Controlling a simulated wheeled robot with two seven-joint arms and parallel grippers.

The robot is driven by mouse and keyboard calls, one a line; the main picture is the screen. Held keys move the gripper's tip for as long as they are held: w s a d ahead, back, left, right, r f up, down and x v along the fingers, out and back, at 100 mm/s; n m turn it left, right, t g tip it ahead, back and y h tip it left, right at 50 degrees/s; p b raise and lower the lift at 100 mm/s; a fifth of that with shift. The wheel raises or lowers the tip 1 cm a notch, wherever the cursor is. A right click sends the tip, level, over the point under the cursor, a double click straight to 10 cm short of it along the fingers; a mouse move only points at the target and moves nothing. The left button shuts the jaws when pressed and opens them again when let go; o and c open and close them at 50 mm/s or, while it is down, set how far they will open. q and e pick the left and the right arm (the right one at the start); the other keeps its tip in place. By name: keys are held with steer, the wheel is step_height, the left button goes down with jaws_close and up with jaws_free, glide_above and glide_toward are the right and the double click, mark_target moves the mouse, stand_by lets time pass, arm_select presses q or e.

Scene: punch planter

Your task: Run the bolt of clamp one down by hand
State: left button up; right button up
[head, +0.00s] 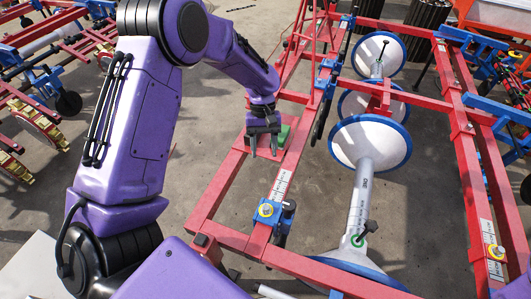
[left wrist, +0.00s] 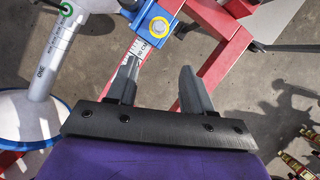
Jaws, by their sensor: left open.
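A blue clamp (head: 268,212) with a yellow ring and bolt head sits on the red frame bar beside a white scale strip. In the left wrist view the blue clamp (left wrist: 157,26) is ahead of the fingertips, with its yellow ring facing me. I cannot read a number on the clamp. My left gripper (head: 263,150) points down above the red frame, behind the clamp in the head view and apart from it. In the left wrist view the left gripper's fingers (left wrist: 158,66) are apart with nothing held between them. My right gripper is not in view.
A white tube (head: 361,200) with white, blue-rimmed discs (head: 370,142) stands right of the clamp. A green block (head: 283,136) is close beside the left gripper. Another yellow-ringed fitting (head: 496,251) is on the right bar. Red bars surround the work area; concrete floor shows between them.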

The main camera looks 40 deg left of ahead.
arm_select(q)
steer(key=d+f+n+t+h, duration=0.3)
steer(key=d+n+h, duration=0.3)
steer(key=d, duration=0.5)
steer(key=n+y, duration=0.9)
steer(key=n, duration=0.9)
glide_above(265, 208)
step_height(265, 208, down, 7)
steer(key=shift+t, duration=0.3)
step_height(265, 208, down, 10)
steer(key=shift+a+r+b, duration=0.1)
steer(key=shift+r+b, duration=0.1)
steer(key=shift+b, duration=0.2)
